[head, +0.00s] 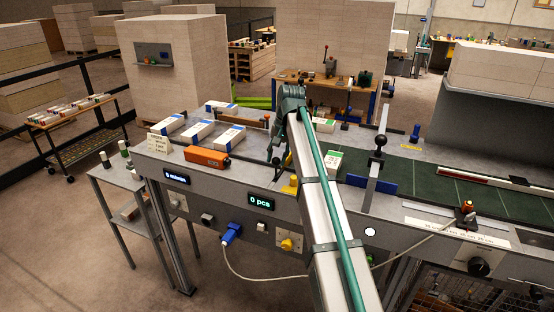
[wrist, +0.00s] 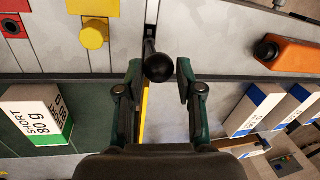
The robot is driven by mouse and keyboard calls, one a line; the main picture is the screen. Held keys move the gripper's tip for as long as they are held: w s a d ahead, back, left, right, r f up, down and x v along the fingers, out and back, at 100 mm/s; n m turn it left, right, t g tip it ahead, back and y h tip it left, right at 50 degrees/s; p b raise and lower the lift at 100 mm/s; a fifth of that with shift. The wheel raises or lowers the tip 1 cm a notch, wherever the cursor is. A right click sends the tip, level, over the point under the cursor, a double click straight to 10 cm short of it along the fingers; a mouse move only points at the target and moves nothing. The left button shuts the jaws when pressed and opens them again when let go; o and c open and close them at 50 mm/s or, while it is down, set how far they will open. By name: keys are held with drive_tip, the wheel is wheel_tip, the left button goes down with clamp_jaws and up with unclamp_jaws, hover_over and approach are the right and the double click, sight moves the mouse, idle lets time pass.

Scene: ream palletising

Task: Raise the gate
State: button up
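My gripper (head: 277,154) is low over the left part of the conveyor bench in the head view. In the wrist view my gripper (wrist: 159,78) is open, with one finger on each side of a black ball knob (wrist: 159,67) on a dark stem. I see gaps between the knob and both fingers. A yellow strip (wrist: 145,103) runs below the knob. My arm and gripper hide this spot in the head view. Farther right in the head view, a metal crossbar with another black ball knob (head: 380,141) stands above a blue plate (head: 383,186) across the green belt.
A green-labelled ream (head: 333,162) lies on the belt beside my gripper and in the wrist view (wrist: 38,113). Blue-labelled reams (head: 198,131) and an orange device (head: 208,158) are to the left. A yellow knob (wrist: 93,33) is on the bench's front edge.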

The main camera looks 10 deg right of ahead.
drive_tip(key=shift+o, duration=1.3)
drive_tip(key=shift+r, duration=0.15)
drive_tip(key=shift+o, duration=0.2)
wheel_tip(320, 180, up, 12)
drive_tip(key=s+d, duration=0.1)
drive_tip(key=d, duration=0.1)
drive_tip(key=shift+f, duration=0.25)
